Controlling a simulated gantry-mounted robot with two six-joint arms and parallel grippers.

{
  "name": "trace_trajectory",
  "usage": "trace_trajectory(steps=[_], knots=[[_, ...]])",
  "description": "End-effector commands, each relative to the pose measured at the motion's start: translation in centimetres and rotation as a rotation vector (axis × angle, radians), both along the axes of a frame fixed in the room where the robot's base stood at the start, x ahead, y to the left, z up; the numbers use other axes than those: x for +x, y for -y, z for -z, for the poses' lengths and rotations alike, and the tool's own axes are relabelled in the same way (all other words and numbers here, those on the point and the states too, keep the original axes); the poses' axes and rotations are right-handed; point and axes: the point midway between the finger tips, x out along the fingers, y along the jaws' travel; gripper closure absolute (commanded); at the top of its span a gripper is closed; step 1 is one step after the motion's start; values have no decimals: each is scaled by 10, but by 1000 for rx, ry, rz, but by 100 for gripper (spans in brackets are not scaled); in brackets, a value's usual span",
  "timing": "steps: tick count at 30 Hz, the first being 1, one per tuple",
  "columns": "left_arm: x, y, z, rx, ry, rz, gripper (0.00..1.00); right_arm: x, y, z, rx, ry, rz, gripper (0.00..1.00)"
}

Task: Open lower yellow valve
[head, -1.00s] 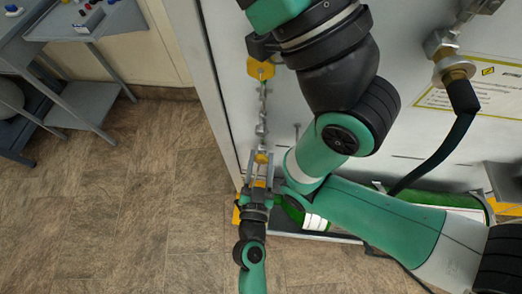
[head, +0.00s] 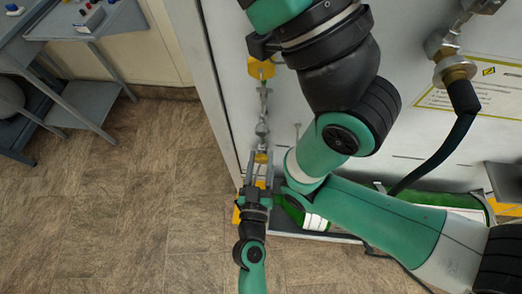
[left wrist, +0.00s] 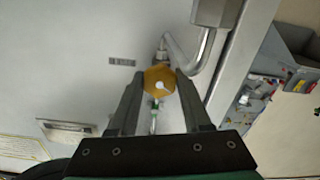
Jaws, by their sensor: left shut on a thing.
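The lower yellow valve (head: 261,157) is a small yellow knob on the pipe run at the left edge of the grey panel. In the left wrist view its yellow, many-sided knob (left wrist: 159,79) sits between my fingertips. My left gripper (head: 260,160) reaches up to it from below and is shut on it, one finger on each side. How far the knob is turned cannot be told. An upper yellow valve (head: 261,68) sits higher on the same pipe run, apart from the gripper. My right gripper is not in view.
A black hose (head: 440,150) hangs from a brass fitting (head: 455,70) at right. A green cylinder (head: 440,201) lies low behind my arm. A grey bench (head: 85,25) stands at upper left. The tiled floor (head: 110,210) at left is clear.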

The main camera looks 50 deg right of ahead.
Motion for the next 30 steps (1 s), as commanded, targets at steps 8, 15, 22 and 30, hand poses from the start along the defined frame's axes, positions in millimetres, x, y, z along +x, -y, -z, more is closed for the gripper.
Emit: trace_trajectory(steps=[8, 15, 22, 30], knots=[[0, 0, 0, 1, 2, 0, 22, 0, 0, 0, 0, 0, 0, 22], [-1, -2, 0, 2, 1, 0, 22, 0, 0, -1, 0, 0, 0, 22], [-21, -31, 0, 3, 0, -3, 22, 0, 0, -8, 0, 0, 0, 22], [-56, -81, 2, 3, -1, -3, 22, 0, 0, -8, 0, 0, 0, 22]])
